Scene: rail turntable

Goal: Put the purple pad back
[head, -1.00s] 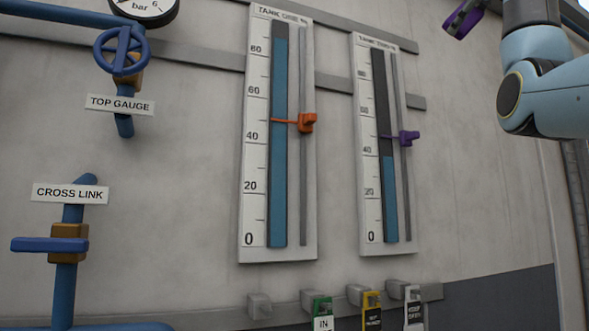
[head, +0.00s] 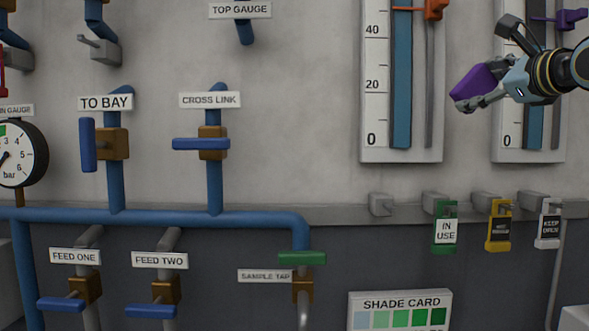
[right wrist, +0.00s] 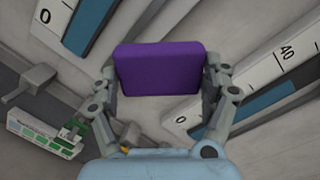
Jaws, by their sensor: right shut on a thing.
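The purple pad (head: 474,86) is a small block held in my right gripper (head: 484,92), in front of the tank gauges at the upper right of the head view. In the right wrist view the pad (right wrist: 160,68) sits between the two fingers of the gripper (right wrist: 160,84), clear of the wall behind. The gripper is shut on it. A bare grey peg (head: 380,205) stands on the rail at the left of the hanging tags. My left gripper is not in view.
A grey rail (head: 335,214) carries a green IN USE tag (head: 444,228), a yellow tag (head: 499,225) and a KEEP OPEN tag (head: 548,224). Blue pipes and valves, such as the cross link valve (head: 212,143), fill the left. A shade card (head: 400,312) stands below.

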